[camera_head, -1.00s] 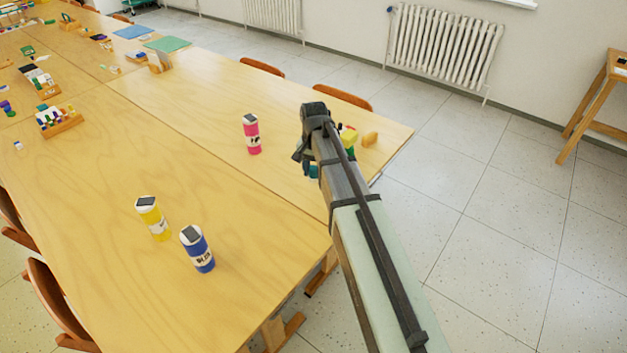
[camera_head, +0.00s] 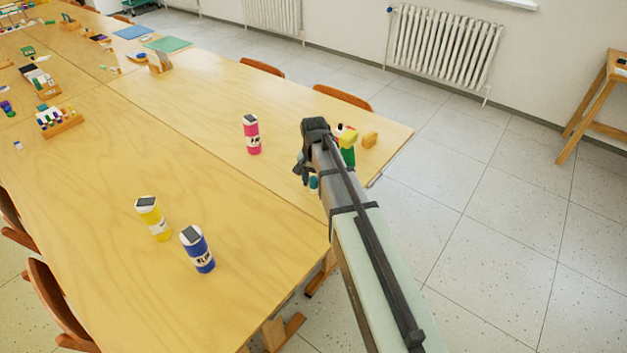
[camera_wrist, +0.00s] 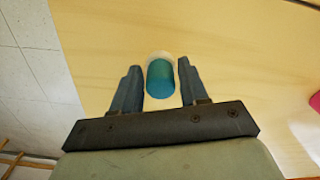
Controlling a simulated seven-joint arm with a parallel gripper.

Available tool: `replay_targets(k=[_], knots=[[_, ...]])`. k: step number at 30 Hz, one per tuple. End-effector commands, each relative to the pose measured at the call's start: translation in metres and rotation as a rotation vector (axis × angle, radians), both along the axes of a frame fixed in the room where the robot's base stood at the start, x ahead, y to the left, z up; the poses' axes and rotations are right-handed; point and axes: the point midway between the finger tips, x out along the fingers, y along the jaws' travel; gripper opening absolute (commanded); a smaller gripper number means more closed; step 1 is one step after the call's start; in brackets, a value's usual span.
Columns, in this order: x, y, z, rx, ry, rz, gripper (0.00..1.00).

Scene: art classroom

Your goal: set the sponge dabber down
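The sponge dabber (camera_wrist: 161,80) has a teal cylindrical body and a paler, whitish end, and shows between my two fingers in the wrist view. In the head view only a bit of teal (camera_head: 314,183) shows below my gripper (camera_head: 303,168), near the right end of the table (camera_head: 215,205). My wrist and arm hide the rest. I cannot tell whether the dabber's lower end touches the tabletop.
A pink bottle (camera_head: 252,135) stands to the left of my gripper. Yellow (camera_head: 153,219) and blue (camera_head: 197,250) bottles stand nearer the front. A yellow-green item (camera_head: 348,152) and an orange-yellow block (camera_head: 370,140) are just right of my wrist. Bare wood lies between the bottles.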

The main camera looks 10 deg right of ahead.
Motion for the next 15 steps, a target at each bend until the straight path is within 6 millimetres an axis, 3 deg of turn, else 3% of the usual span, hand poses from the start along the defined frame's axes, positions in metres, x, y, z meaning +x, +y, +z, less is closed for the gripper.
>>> replay_targets(k=[5, 15], knots=[[0.0000, 0.0000, 0.0001, 0.000, 0.000, 0.000, 0.61], [0.0000, 0.0001, 0.0033, 0.000, 0.000, 0.000, 0.62]])
